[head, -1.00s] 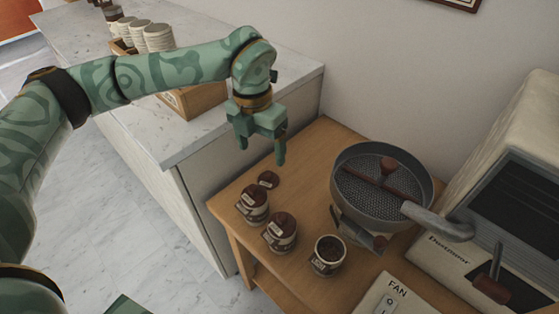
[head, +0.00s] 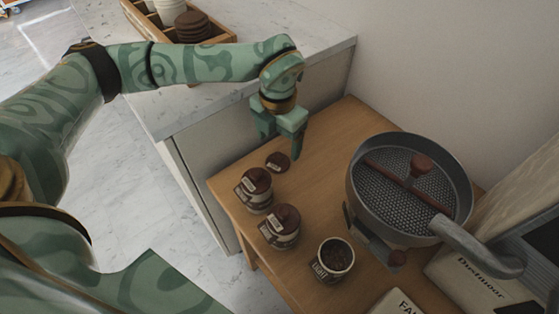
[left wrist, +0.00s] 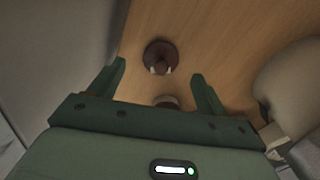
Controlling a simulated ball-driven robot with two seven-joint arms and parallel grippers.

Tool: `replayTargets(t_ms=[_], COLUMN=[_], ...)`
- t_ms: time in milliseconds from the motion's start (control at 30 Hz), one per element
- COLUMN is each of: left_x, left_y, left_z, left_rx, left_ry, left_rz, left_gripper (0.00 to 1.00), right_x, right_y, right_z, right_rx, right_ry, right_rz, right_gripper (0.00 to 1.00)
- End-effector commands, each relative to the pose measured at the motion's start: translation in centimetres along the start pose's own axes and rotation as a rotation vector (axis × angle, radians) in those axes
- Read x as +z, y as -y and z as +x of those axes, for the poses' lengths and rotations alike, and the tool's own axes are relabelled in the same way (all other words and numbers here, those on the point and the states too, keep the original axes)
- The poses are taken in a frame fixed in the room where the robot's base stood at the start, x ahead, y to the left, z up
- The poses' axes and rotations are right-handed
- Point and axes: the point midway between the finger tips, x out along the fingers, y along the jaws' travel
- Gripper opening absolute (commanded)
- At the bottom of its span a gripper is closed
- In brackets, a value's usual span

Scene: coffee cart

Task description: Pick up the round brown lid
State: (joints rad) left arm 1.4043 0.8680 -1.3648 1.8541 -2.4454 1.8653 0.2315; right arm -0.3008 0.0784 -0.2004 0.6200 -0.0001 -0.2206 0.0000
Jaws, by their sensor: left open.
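The round brown lid (head: 278,161) lies flat and loose on the wooden table, behind the row of jars. It also shows in the left wrist view (left wrist: 160,57), just beyond and between my fingertips, with small pale marks on its near side. My left gripper (head: 280,147) points down, open and empty, and appears above the lid and apart from it; the exact height is hard to judge. An open jar (head: 335,257) marked LIGHT shows dark contents and has no lid on it. My right gripper is not in view.
Two jars with brown lids, one (head: 256,190) close to the loose lid and one (head: 281,226) nearer, stand left of the open jar. A round grey cooling tray (head: 370,215) with a stirring arm stands right. A marble counter (head: 190,100) rises behind left.

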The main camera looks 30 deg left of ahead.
Motion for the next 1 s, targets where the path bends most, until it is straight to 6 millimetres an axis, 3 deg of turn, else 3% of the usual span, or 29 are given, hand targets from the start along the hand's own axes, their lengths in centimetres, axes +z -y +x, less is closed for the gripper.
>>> replayTargets(t_ms=[133,300,533,567,700,733,1000], left_x=[-0.1,-0.1,-0.1,-0.1,-0.1,-0.1,-0.1], left_y=[0.2,0.2,0.2,0.2,0.3,0.3,0.3], left_z=[2.5,5.1,4.9,4.9,4.9,4.9,4.8], left_rx=[-0.002,-0.001,0.000,0.000,0.000,0.000,0.000], left_ry=[-0.006,-0.006,0.000,0.000,0.000,0.000,0.000], left_rz=[0.002,0.000,0.000,0.000,0.001,0.001,0.001], left_gripper=[0.77,0.77,0.77,0.71,0.33,0.29,0.29], right_x=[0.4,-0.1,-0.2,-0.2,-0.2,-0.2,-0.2], right_y=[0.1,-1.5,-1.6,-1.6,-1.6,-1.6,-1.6], right_z=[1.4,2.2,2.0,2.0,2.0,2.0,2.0], right_rx=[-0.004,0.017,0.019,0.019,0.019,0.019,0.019], right_ry=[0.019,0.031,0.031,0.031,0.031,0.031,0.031], right_rz=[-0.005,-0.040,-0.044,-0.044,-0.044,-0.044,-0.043], right_gripper=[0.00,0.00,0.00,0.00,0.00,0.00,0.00])
